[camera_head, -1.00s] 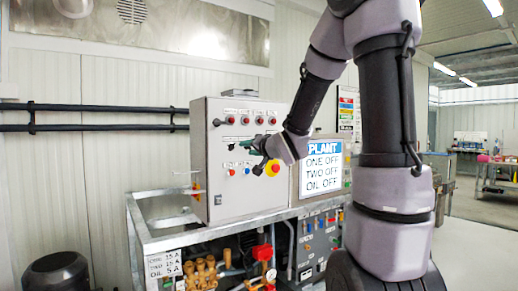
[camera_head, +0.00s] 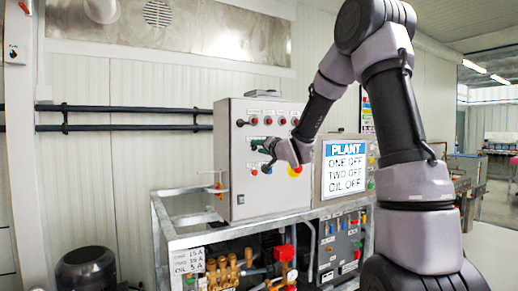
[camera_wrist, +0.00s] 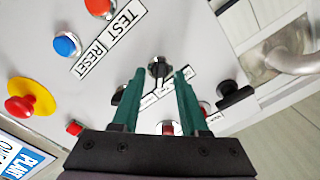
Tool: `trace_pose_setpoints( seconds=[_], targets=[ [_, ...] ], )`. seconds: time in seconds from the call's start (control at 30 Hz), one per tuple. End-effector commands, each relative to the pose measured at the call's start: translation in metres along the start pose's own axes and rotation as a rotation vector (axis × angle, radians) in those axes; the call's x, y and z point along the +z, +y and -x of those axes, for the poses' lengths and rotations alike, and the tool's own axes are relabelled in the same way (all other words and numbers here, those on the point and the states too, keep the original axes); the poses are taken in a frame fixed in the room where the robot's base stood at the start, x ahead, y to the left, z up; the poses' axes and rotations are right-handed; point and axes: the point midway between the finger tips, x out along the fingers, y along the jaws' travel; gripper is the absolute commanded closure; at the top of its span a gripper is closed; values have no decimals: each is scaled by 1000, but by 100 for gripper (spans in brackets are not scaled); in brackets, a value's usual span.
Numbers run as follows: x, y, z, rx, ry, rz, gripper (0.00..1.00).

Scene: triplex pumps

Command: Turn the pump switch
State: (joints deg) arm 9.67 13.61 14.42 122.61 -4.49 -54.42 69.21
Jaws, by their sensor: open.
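The grey control box (camera_head: 245,205) stands upright on a metal frame, with red lamps along its top. In the wrist view, a black rotary switch (camera_wrist: 159,67) on its face lies between and just beyond my green fingertips. A second black switch (camera_wrist: 234,97) is to the right of the fingers. My gripper (camera_wrist: 156,76) is open, with one finger on each side of the first switch; contact is not clear. In the head view my gripper (camera_head: 257,146) is at the box front and hides part of it. The labels below the switch are partly covered by the fingers.
A blue button (camera_wrist: 67,44), an orange-red button (camera_wrist: 99,6) and a red stop knob on yellow (camera_wrist: 25,106) are left in the wrist view. The PLANT display (camera_head: 345,168) reads ONE OFF, TWO OFF, OIL OFF. A metal handle (camera_wrist: 290,62) is at upper right.

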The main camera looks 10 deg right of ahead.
Motion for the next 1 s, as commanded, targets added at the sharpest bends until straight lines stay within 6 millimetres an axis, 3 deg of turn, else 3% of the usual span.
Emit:
trace_pose_setpoints(
  seconds=[0.27, 0.3, 0.4, 0.43, 0.77, 1.0],
  targets=[
    [0, 0, -2, 1, 0, 0, 56],
    [0, 0, -2, 1, 0, 0, 60],
    [0, 0, -2, 1, 0, 0, 98],
    [0, 0, -2, 1, 0, 0, 100],
    [0, 0, -2, 1, -1, 19, 100],
    [0, 0, -2, 1, -1, 125, 100]
  ],
)
